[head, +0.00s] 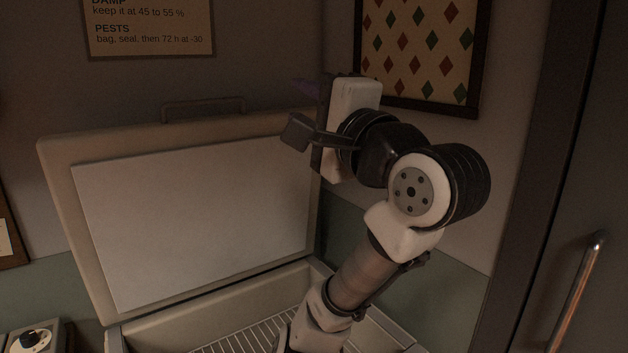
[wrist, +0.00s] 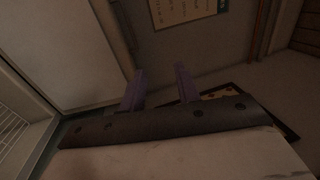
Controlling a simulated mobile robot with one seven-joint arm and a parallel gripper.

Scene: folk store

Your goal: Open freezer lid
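The freezer lid (head: 190,225) stands raised and tilted back, its pale inner panel facing me, in the head view. Its dark handle (head: 203,108) sits on the top edge. The freezer body (head: 230,312) is open below it. My gripper (head: 306,88) is up by the lid's top right corner, to the right of the handle; its fingers are partly hidden by its own housing. In the wrist view my gripper (wrist: 160,86) has two purple fingers apart with nothing between them. The lid (wrist: 65,50) fills the upper left there, beside the fingers.
A wire rack (head: 250,337) shows inside the freezer. A framed diamond-pattern picture (head: 420,45) hangs on the wall behind my arm. A paper sign (head: 150,25) is above the lid. A dark door with a metal handle (head: 578,292) stands at right. A dial (head: 36,339) is at lower left.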

